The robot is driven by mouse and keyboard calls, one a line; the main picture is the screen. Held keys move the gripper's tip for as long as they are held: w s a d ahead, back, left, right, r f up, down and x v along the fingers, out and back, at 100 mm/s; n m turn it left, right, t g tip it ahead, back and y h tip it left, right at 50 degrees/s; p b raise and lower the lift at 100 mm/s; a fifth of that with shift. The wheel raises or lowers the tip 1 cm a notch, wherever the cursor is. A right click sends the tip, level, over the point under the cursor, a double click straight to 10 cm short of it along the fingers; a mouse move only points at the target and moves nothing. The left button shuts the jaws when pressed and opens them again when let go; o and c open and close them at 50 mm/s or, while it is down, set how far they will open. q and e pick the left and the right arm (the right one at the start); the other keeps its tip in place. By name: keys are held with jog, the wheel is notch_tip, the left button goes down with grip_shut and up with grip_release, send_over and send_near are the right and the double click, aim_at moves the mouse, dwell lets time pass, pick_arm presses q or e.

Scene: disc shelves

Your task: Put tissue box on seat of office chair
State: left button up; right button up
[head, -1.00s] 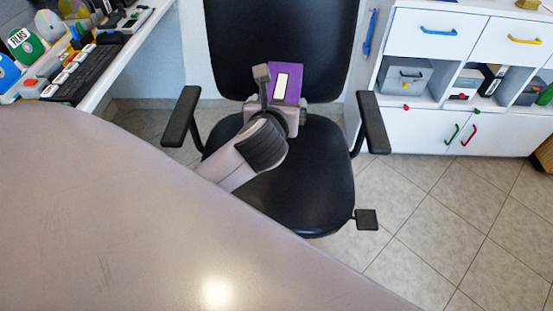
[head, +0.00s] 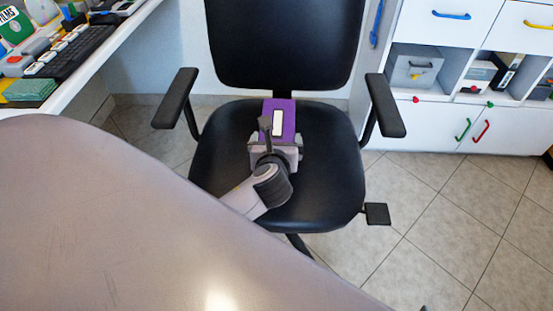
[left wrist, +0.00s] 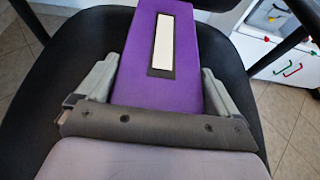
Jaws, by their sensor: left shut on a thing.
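The purple tissue box (head: 288,112) has a white slot with a dark border on top. My left gripper (head: 276,141) is shut on it, one finger on each side. In the left wrist view the box (left wrist: 143,85) sits between the two grey fingers of the gripper (left wrist: 158,90). The black office chair seat (head: 325,185) lies under the box and gripper. The box is over the rear middle of the seat; I cannot tell whether it touches. My right gripper is not in view.
Black armrests stand left (head: 175,98) and right (head: 385,105) of the seat, and the backrest (head: 285,45) rises behind. A desk with a keyboard (head: 65,58) is at the left. A white cabinet (head: 440,125) is at the right.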

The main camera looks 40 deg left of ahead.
pick_arm(q)
notch_tip(320, 180, down, 4)
jog(key=shift+f+b, duration=0.1)
jog(key=shift+b, duration=0.95)
jog(key=shift+f, duration=0.25)
jog(key=shift+r, duration=0.1)
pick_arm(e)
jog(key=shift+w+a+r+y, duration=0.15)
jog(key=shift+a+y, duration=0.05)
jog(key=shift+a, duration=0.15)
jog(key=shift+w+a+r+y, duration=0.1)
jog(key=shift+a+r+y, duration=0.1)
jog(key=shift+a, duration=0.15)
pick_arm(q)
jog(key=o, duration=0.8)
jog(key=shift+c, duration=0.2)
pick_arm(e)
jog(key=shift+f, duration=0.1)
